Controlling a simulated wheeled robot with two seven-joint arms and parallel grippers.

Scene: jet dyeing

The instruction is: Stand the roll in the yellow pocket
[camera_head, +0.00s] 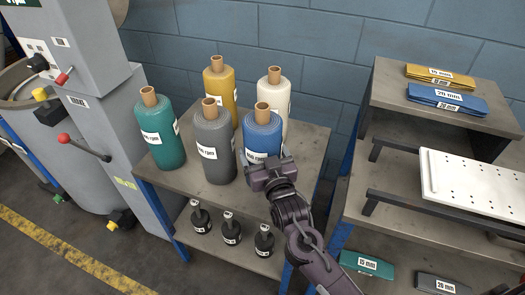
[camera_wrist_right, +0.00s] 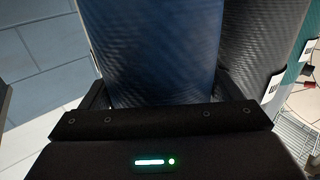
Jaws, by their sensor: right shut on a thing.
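Several upright rolls with brown cores stand on a metal table (camera_head: 310,140): a teal roll (camera_head: 162,130), a grey roll (camera_head: 215,150), a yellow roll (camera_head: 220,87), a cream roll (camera_head: 275,98) and a blue roll (camera_head: 262,133). My right gripper (camera_head: 263,168) is at the front of the blue roll, low down, and is shut on it. In the right wrist view the blue roll (camera_wrist_right: 165,50) fills the space between the two fingers (camera_wrist_right: 163,95). The gripper hides its lower part. I cannot make out a yellow pocket. My left gripper is not in view.
The grey roll stands close beside the blue one, the cream roll close behind. Small black bottles (camera_head: 231,226) stand on the lower shelf. A rack (camera_head: 385,100) with folded cloths and a perforated white plate (camera_head: 475,185) is at the right. A grey machine (camera_head: 90,100) is at the left.

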